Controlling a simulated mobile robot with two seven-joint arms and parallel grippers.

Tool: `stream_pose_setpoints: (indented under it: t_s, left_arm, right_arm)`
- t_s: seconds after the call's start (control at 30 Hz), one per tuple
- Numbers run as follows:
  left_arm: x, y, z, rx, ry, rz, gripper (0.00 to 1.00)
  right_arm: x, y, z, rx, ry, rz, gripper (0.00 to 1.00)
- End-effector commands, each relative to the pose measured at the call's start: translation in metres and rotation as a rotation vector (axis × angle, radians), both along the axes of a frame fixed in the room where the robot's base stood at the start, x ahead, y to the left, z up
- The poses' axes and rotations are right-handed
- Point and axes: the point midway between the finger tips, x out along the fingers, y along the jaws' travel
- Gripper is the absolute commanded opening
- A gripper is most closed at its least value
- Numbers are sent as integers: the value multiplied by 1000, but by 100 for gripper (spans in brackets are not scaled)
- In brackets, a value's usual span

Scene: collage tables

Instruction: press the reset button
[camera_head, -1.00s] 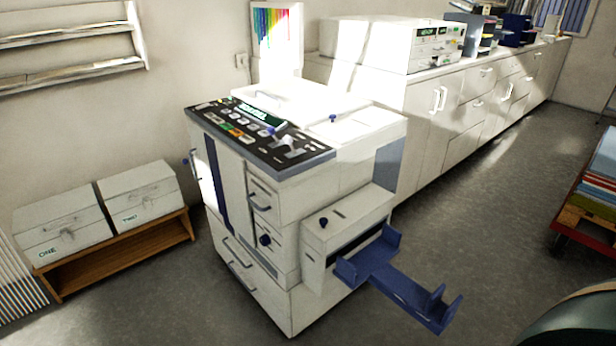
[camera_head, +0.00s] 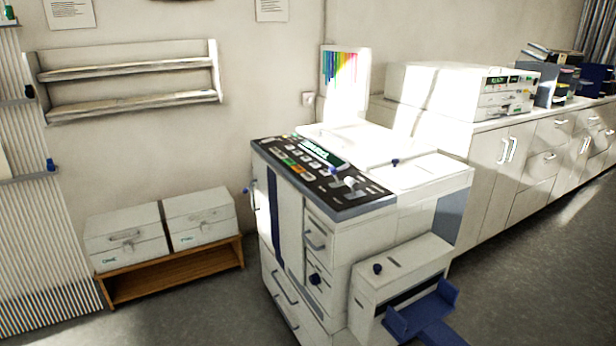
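A white copier-like machine (camera_head: 345,215) stands in the middle of the room. Its dark control panel (camera_head: 325,185) is on the top front edge, with a small lit green display (camera_head: 322,153), pale keys, and a few small coloured buttons (camera_head: 292,165) in green, orange and red. A grey lever-like part (camera_head: 350,183) stands at the panel's right. The labels are too small to read, so I cannot tell which button is the reset button. Neither of my grippers is in view.
A blue tray (camera_head: 428,318) juts from the machine's right side. Two white boxes (camera_head: 125,240) sit on a low wooden bench (camera_head: 175,275) at left. A long white counter (camera_head: 490,195) runs along the right. Grey floor (camera_head: 545,290) is open there.

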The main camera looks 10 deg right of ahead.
Motion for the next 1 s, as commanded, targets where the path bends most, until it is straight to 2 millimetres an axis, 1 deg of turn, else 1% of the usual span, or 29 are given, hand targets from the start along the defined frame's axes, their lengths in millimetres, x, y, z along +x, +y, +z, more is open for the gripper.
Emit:
stream_pose_setpoints:
  t_s: [0.03,0.07,0.67,1.0]
  left_arm:
    - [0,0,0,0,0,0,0]
    - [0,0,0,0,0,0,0]
    - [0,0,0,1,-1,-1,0]
    - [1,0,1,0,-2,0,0]
  right_arm:
    - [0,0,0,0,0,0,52]
    - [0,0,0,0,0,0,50]
    - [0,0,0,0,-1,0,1]
    - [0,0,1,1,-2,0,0]
